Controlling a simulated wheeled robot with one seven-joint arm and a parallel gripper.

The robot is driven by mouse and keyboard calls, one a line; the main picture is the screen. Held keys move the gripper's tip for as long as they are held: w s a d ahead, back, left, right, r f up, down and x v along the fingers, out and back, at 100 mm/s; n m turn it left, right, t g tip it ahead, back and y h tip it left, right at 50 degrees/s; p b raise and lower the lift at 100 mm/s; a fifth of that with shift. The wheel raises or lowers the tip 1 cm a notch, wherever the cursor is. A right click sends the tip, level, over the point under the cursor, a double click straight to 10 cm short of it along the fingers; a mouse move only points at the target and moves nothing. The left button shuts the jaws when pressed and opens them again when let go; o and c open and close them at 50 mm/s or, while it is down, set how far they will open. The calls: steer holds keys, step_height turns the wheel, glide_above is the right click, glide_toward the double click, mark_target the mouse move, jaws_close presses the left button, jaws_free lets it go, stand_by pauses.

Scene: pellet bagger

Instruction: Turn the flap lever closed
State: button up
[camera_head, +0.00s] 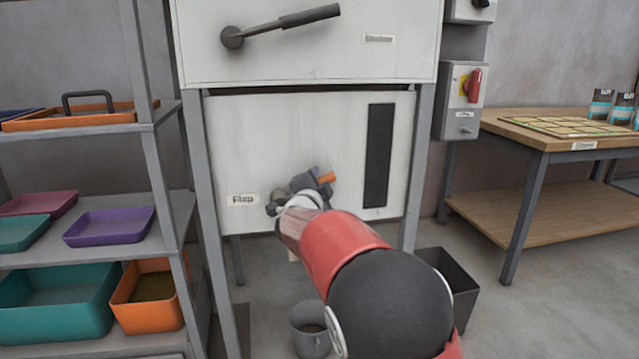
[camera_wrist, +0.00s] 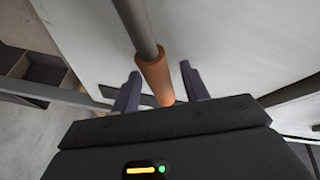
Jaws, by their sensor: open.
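The flap lever shows in the wrist view as a grey rod with an orange-brown grip (camera_wrist: 155,80). My arm and gripper hide most of the lever there. In the wrist view my gripper (camera_wrist: 160,72) is open, with one dark finger on each side of the grip. Gaps show between the grip and both fingers.
Another dark lever (camera_head: 285,22) is on the upper cabinet. A dark slot (camera_head: 378,155) is right of my gripper. A grey mug-like cup (camera_head: 310,328) and a dark bin (camera_head: 452,285) stand below. A tray shelf (camera_head: 160,190) is left; a wooden table (camera_head: 545,135) is right.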

steer(key=shift+w, duration=0.1)
jaws_close()
steer(key=shift+r, duration=0.1)
stand_by(0.4)
steer(key=n, duration=0.1)
steer(key=a+r+n+t, duration=0.1)
steer(key=r+n+p, duration=0.1)
steer(key=shift+s+a+r, duration=0.2)
steer(key=shift+s+a, duration=0.05)
steer(key=shift+a, duration=0.05)
steer(key=a+r+n, duration=0.1)
steer(key=n, duration=0.1)
steer(key=a+n+t+y, duration=0.1)
steer(key=n, duration=0.1)
steer(key=s+a+r+n+t+b, duration=0.1)
steer(key=a+n, duration=0.1)
steer(key=shift+s+r+y, duration=0.1)
steer(key=shift+r+y, duration=0.2)
steer(key=shift+y, duration=0.1)
steer(key=shift+s+a+r+n+t+y+b, duration=0.2)
steer(key=shift+a+n+y, duration=0.35)
steer(key=shift+n, duration=0.5)
steer(key=shift+s+a+r+n+t+y+b, duration=0.15)
steer(key=shift+a+n+t+y+b, duration=0.2)
steer(key=shift+a+n, duration=0.55)
steer(key=shift+s+a+r+n+t+y+b, duration=0.2)
steer(key=shift+a+n+y, duration=0.3)
steer(key=shift+n, duration=0.65)
steer(key=shift+f, duration=0.15)
